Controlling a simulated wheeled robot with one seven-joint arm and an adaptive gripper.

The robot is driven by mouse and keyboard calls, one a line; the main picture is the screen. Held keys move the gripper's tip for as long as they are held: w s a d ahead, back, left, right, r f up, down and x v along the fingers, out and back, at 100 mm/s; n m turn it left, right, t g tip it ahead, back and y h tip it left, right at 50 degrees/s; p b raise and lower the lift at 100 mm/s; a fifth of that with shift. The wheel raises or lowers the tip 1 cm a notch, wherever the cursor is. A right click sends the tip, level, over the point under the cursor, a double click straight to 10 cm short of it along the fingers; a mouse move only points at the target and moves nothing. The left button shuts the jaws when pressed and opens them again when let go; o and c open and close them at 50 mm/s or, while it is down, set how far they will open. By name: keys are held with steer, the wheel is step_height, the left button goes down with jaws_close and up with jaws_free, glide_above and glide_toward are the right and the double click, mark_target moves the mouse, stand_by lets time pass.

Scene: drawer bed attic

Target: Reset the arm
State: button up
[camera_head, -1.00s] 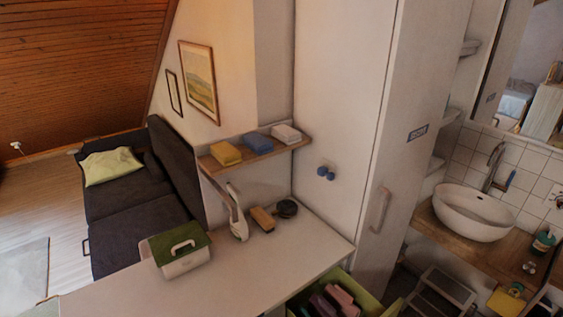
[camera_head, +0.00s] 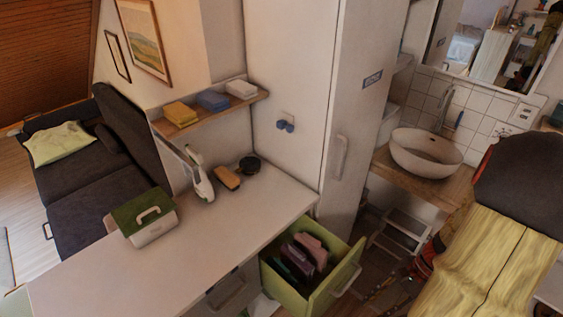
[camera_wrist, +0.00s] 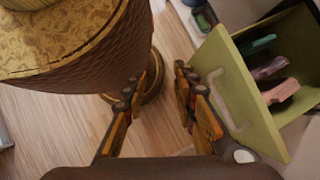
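My gripper (camera_wrist: 160,95) shows in the wrist view with its two fingers spread apart and nothing between them. It hangs above the wood floor, to the left of the open green drawer (camera_wrist: 238,92). In the head view, part of my arm (camera_head: 500,225) shows at the right edge. The same drawer (camera_head: 336,287) stands pulled out below the white counter (camera_head: 215,240). Several flat purple, pink and dark items (camera_head: 312,250) lie inside it. The gripper is apart from the drawer front and its handle (camera_wrist: 226,100), as far as the wrist view shows.
A green-lidded box (camera_head: 152,228), a white upright tool (camera_head: 199,178), a brush (camera_head: 228,177) and a dark round tin (camera_head: 250,165) stand on the counter. A shelf (camera_head: 205,118) holds folded cloths. A white sink (camera_head: 425,153) and a step stool (camera_head: 400,235) are at the right.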

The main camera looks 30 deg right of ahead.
steer(key=w+a+r+n+h, duration=0.3)
steer(key=w+r+n, duration=0.1)
steer(key=r+n, duration=0.25)
steer(key=w+a+r+n+h, duration=0.3)
steer(key=r+n+h, duration=0.15)
steer(key=r, duration=0.35)
steer(key=w+a+r+n+t, duration=0.3)
steer(key=a+r+n, duration=0.4)
steer(key=a+r, duration=0.4)
steer(key=shift+a+r+n+t+y, duration=0.25)
steer(key=shift+a+n+t+y, duration=0.4)
steer(key=shift+a, duration=1.25)
steer(key=shift+w+m, duration=0.1)
steer(key=shift+m, duration=0.15)
